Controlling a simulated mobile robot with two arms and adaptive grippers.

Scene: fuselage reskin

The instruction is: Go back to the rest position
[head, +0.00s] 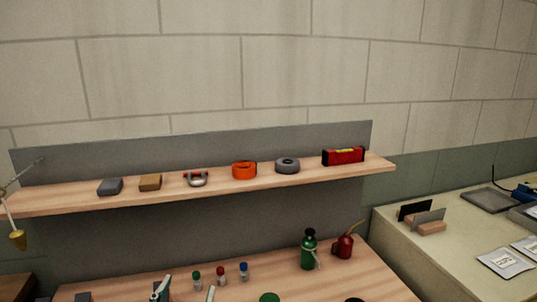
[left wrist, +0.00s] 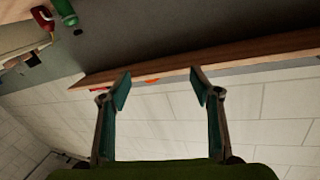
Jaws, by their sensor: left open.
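My left gripper (head: 186,290) shows at the bottom edge of the head view, only its two fingertips in frame, in front of the workbench. In the left wrist view the left gripper (left wrist: 160,88) is open, its two teal-padded fingers apart with nothing between them. Beyond them is the wooden shelf (left wrist: 215,55), seen tilted. My right gripper is in neither view.
The wall shelf (head: 72,202) holds a grey block, a tan block, a shackle, an orange roll (head: 244,170), a grey ring and a red level (head: 343,156). A green bottle (head: 308,250), red oil can (head: 343,246) and small vials stand below. A side counter (head: 405,250) is right.

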